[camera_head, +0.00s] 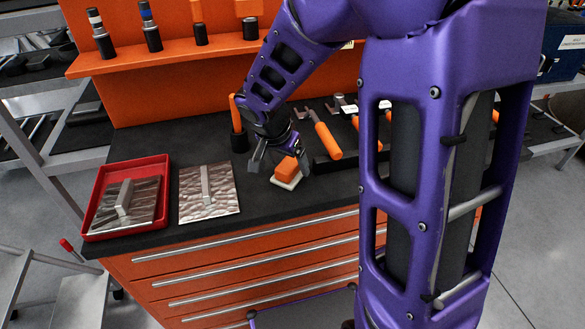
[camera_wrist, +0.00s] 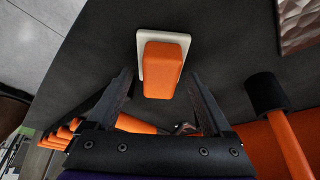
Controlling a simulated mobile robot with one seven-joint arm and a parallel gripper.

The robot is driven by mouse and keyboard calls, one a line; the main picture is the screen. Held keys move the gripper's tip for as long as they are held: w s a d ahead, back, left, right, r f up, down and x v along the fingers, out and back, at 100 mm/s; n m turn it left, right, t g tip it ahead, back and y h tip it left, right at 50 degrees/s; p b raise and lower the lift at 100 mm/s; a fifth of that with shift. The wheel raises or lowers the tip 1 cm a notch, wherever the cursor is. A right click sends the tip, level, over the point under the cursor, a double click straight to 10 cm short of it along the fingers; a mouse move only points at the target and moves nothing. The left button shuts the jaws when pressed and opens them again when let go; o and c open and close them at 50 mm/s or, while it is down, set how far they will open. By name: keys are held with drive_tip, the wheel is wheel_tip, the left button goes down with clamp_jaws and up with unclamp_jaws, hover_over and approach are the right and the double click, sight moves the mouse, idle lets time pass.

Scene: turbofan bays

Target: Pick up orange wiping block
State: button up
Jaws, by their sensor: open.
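The orange wiping block (camera_head: 287,167) sits on a thin white pad (camera_head: 284,184) on the dark bench top. In the wrist view the block (camera_wrist: 162,68) and the white pad (camera_wrist: 141,63) lie ahead of my gripper, near the middle top. My gripper (camera_head: 279,171) is open, with its fingers pointing down around the block's place in the head view. In the wrist view the open fingers (camera_wrist: 160,85) stand left and right of the block's near end, with gaps on both sides. Nothing is held between them.
A red tray (camera_head: 163,166) with a metal plate stands at the left, beside another textured metal plate (camera_head: 225,205). An orange-handled tool in a black holder (camera_head: 239,140) stands just behind my gripper. Orange-handled tools (camera_head: 328,141) lie to the right. The bench's front edge is close to the pad.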

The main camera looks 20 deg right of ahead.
sight(289, 163)
drive_tip(key=shift+w+f, duration=0.1)
drive_tip(key=shift+f, duration=0.1)
drive_tip(key=c, duration=1.2)
wheel_tip(289, 163, up, 10)
drive_tip(key=shift+r+p, duration=0.1)
drive_tip(key=shift+p, duration=0.7)
drive_tip(key=o, duration=1)
drive_tip(key=shift+c, duration=0.2)
drive_tip(key=c, duration=0.6)
drive_tip(key=shift+c, duration=0.3)
